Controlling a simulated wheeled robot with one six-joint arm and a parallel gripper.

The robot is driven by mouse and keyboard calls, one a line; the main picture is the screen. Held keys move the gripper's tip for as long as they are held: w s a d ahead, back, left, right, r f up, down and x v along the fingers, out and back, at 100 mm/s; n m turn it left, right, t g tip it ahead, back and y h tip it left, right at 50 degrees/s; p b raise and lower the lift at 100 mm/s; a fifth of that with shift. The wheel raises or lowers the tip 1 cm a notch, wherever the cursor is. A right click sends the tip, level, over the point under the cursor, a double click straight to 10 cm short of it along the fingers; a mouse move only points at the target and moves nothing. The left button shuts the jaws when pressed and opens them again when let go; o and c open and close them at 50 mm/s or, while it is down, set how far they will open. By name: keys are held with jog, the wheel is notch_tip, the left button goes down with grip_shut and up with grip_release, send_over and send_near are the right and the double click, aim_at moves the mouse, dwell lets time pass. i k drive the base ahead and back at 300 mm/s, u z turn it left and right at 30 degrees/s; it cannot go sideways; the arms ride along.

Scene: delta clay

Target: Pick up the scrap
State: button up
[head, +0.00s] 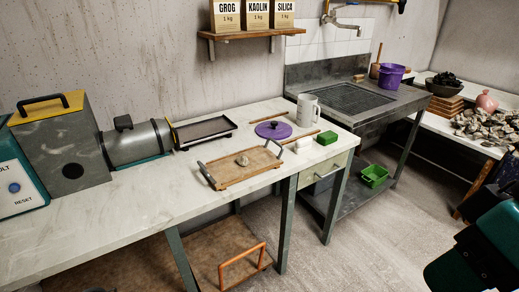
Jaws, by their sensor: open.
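A small greyish-beige lump (243,160), which looks like the scrap, lies on a wooden tray (228,180) with dark handles. The tray rests near the front edge of the pale worktable (125,215), left of the drawer. The lump sits toward the back of the tray's middle, with nothing covering it. My gripper's fingers are not in view. Only dark and teal parts of my arm show at the lower right, well apart from the tray.
Behind the tray are a dark shallow pan (205,132), a purple lid (273,130) and a white mug (308,110). A pug-mill-like machine (140,143) stands left. The table's front left is clear.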

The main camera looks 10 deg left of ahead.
aim_at(242, 161)
jog(key=u, duration=0.25)
jog(key=i, duration=0.7)
jog(key=u, duration=1.1)
jog(key=i, duration=0.55)
jog(key=u, duration=0.65)
